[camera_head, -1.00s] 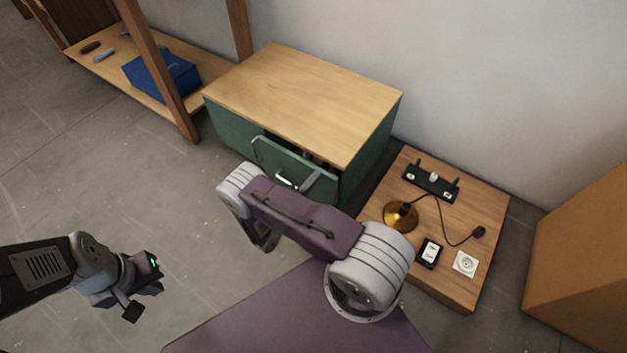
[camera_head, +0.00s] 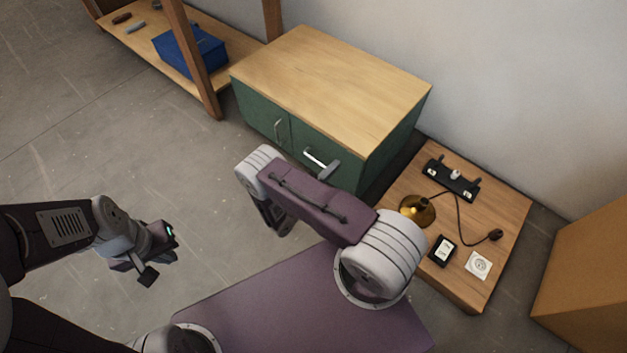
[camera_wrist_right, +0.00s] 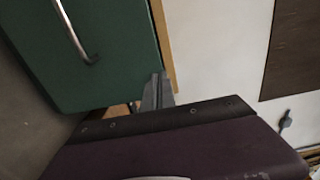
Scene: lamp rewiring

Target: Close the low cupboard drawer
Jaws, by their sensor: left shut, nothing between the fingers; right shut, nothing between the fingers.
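The low cupboard (camera_head: 330,85) has green fronts and a wooden top. Its drawer front (camera_head: 340,178), on the right with a bar handle (camera_head: 315,158), looks flush with the cupboard; no gap shows in the head view. My right gripper (camera_head: 334,167) is shut at the drawer front, partly hidden by my arm. In the right wrist view its fingers (camera_wrist_right: 158,90) are together by the edge of a green panel (camera_wrist_right: 100,50) with a metal handle (camera_wrist_right: 75,32). I cannot tell if they touch it. My left gripper (camera_head: 160,257) is shut and empty above the floor, away from the cupboard.
A low wooden table (camera_head: 475,215) right of the cupboard holds a brass lamp base (camera_head: 417,210), a black bracket strip (camera_head: 452,181) and small electrical parts. A wooden shelf (camera_head: 140,48) with a blue box (camera_head: 190,50) stands at the left. Open floor lies in front.

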